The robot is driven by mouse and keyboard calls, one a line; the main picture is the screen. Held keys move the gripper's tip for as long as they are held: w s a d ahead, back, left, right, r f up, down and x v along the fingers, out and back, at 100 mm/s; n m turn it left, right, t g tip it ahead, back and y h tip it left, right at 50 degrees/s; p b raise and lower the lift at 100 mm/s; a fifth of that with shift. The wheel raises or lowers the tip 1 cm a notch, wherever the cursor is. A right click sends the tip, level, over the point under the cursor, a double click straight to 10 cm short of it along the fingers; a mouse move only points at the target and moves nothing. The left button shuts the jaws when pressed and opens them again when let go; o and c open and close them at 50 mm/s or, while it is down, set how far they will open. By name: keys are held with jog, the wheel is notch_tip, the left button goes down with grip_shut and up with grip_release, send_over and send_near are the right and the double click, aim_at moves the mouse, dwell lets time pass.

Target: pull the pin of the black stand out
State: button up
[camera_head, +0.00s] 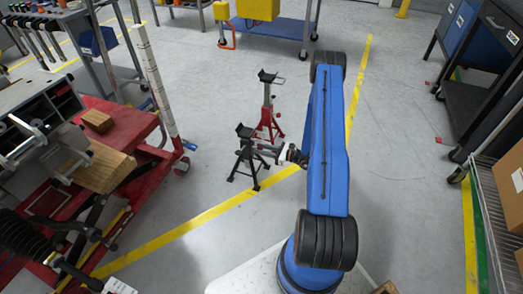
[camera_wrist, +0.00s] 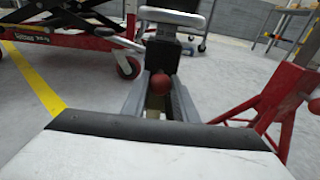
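The black stand (camera_head: 246,155) stands upright on the floor in front of my arm. In the wrist view its dark post (camera_wrist: 163,52) rises beyond the fingers, with a pale top plate. A round red knob (camera_wrist: 160,83), which looks like the end of the pin, sits between my fingers. My gripper (camera_head: 262,148) is at the stand's right side in the head view. In the wrist view its two grey fingers (camera_wrist: 160,95) are apart, one on each side of the knob. They look open, and contact is not clear. The pin's shaft is hidden.
A red stand (camera_head: 268,105) is close behind the black one, and its leg shows at right in the wrist view (camera_wrist: 285,110). A red lift table (camera_head: 130,125) with wooden blocks is on the left. Floor is clear to the right of the stands.

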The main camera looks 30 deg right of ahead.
jog(key=shift+c, duration=1.4)
jog(key=shift+f+v, duration=0.2)
jog(key=shift+v, duration=1.9)
jog(key=o, duration=2.1)
jog(key=shift+f+v, duration=0.2)
jog(key=shift+v, duration=1.85)
jog(key=shift+f+v, duration=0.2)
jog(key=shift+v, duration=1.8)
